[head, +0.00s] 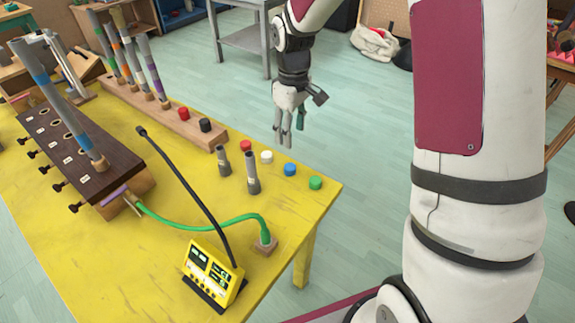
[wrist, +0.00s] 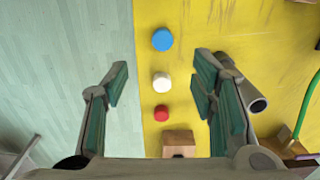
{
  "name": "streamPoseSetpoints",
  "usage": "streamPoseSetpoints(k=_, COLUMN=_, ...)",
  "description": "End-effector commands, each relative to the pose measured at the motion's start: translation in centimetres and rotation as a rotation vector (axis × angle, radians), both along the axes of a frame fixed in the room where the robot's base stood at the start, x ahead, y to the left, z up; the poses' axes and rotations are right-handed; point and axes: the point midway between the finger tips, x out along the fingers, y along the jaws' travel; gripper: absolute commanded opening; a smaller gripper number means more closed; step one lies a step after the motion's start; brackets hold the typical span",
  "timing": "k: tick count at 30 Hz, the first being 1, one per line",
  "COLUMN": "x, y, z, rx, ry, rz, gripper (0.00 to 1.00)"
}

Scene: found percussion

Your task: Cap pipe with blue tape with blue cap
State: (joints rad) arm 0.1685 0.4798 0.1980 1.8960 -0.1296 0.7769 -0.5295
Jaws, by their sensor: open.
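The blue cap (head: 290,169) lies on the yellow table near its right edge, between a white cap (head: 266,157) and a green cap (head: 315,183). The blue cap also shows in the wrist view (wrist: 162,40), beyond my fingertips. The pipe with blue tape (head: 62,103) stands tilted in the dark wooden block at the left, and I see no cap on its top. My gripper (head: 290,128) is open and empty, pointing down above the table's far right edge. In the wrist view my gripper (wrist: 160,88) has the white cap between its spread fingers, lower down.
A red cap (head: 246,146) and two short grey tubes (head: 252,174) stand near the caps. A wooden rack (head: 170,122) holds several taped pipes, a red cap and a black cap. A yellow device (head: 212,272) with a black gooseneck and a green hose (head: 195,225) occupy the front.

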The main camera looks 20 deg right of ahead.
Motion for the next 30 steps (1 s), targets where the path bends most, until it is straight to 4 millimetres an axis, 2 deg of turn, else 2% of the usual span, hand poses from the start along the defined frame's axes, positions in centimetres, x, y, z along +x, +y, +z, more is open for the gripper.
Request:
streamPoseSetpoints(k=9, x=-0.1, y=0.1, z=-5.9, rx=0.0, ry=0.005, rz=0.001, gripper=0.52)
streamPoseSetpoints(k=17, x=-0.1, y=0.1, z=-7.8, rx=0.0, ry=0.003, rz=-0.001, gripper=0.52)
streamPoseSetpoints(k=25, x=-0.1, y=0.6, z=-11.4, rx=-0.001, ry=0.004, rz=0.0, gripper=0.52)
streamPoseSetpoints(k=30, x=-0.1, y=0.5, z=-12.7, rx=0.0, ry=0.002, rz=-0.001, gripper=0.52)
